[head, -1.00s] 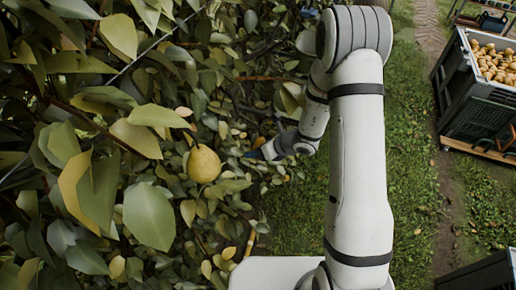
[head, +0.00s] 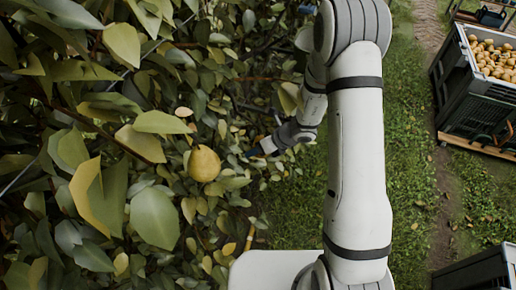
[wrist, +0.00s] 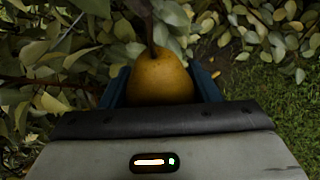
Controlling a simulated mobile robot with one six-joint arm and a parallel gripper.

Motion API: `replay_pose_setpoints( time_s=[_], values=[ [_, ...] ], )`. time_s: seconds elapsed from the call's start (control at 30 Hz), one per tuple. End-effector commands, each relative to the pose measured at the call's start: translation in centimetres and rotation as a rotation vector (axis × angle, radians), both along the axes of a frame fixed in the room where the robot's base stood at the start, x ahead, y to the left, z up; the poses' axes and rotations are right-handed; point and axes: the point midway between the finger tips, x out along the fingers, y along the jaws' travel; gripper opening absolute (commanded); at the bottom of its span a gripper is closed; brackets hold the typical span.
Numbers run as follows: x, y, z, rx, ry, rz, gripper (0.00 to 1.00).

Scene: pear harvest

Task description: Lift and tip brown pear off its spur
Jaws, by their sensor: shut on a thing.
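The brown pear (wrist: 160,76) fills the space between the blue fingers of my gripper (wrist: 161,88) in the wrist view. The fingers are shut on its sides. Its dark stem rises from the top towards the leaves, and the pear's lower part is hidden behind the gripper body. In the head view my gripper (head: 257,150) reaches into the foliage edge, and leaves and the gripper hide the held pear there. Whether the stem is still joined to its spur cannot be told.
Another yellow pear (head: 204,163) hangs among leaves left of my gripper in the head view. Dense foliage (head: 110,130) fills the left side. A dark crate of pears (head: 460,95) stands on a pallet at the right. Open grass (head: 410,190) lies between.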

Motion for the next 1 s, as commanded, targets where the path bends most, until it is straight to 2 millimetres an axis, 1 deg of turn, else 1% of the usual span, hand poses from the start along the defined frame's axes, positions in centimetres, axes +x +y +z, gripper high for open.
replay_pose_setpoints(
  time_s=[0.13, 0.47, 0.77, 1.0],
  values=[
    [-0.3, -0.1, 0.2, -0.012, 0.042, -0.001, 0.29],
    [-0.4, -0.1, 0.3, -0.016, 0.058, 0.000, 0.29],
    [-1.1, -0.3, 0.8, -0.049, 0.171, 0.000, 0.29],
    [-1.2, -0.3, 0.8, -0.051, 0.181, -0.002, 0.29]
  ],
)
